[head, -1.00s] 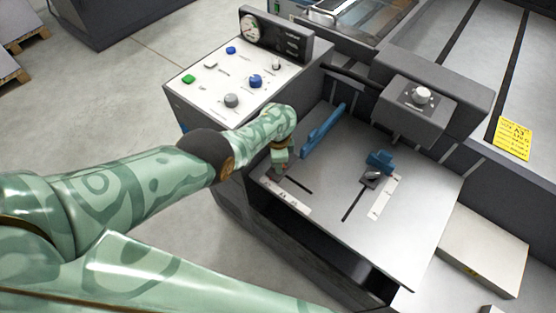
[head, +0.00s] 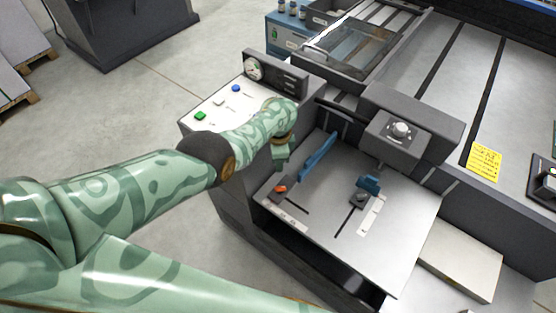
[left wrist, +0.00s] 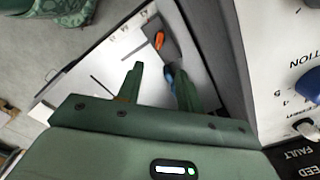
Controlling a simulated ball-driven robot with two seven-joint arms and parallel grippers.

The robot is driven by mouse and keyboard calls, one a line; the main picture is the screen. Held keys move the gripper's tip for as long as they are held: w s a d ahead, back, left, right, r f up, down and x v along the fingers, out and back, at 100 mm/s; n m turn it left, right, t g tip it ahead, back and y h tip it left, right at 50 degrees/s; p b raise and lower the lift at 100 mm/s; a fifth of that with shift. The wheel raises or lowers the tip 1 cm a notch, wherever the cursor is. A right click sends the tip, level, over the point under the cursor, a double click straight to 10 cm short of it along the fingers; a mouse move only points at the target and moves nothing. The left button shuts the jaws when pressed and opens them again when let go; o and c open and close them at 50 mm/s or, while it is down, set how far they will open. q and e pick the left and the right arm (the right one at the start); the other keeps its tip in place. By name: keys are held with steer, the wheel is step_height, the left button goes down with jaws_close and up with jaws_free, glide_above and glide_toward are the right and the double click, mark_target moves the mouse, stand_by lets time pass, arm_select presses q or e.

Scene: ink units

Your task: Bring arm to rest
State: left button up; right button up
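My left arm (head: 160,175) reaches in from the left in the head view, patterned in pale green. Its gripper (head: 281,158) hangs above the left edge of the grey feed plate (head: 340,215), seen side-on and partly hidden by the wrist. In the left wrist view the two green fingers (left wrist: 158,80) stand apart with nothing held between them. Below them a dark clamp with an orange lever (left wrist: 159,40) sits on the plate; the lever also shows in the head view (head: 281,188), just under the gripper and apart from it. My right gripper is not in view.
A control panel (head: 208,105) with knobs and a gauge stands left of the plate, close to my wrist. A blue guide bar (head: 318,157), a second clamp (head: 360,199) and a grey overhanging box (head: 400,145) stand on or over the plate. Open floor (head: 125,115) lies left.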

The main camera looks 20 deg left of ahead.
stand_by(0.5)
arm_select(q)
steer(key=s+a+f+n+b, duration=0.2)
steer(key=s+a+f+n, duration=0.1)
steer(key=s+f, duration=0.85)
steer(key=s+a+f+n+b, duration=0.2)
steer(key=s+a+f, duration=0.1)
steer(key=s+f, duration=0.9)
steer(key=s+a+f+n+b, duration=0.1)
steer(key=s+f, duration=0.2)
steer(key=s, duration=0.6)
steer(key=s+a+f+n, duration=0.1)
steer(key=s+f+n, duration=0.1)
steer(key=s, duration=0.7)
steer(key=s+a+f+n+t+b, duration=0.1)
steer(key=s+f, duration=0.4)
steer(key=s, duration=0.4)
steer(key=shift+s+n+b, duration=0.3)
steer(key=shift+s, duration=0.1)
steer(key=shift+f, duration=0.1)
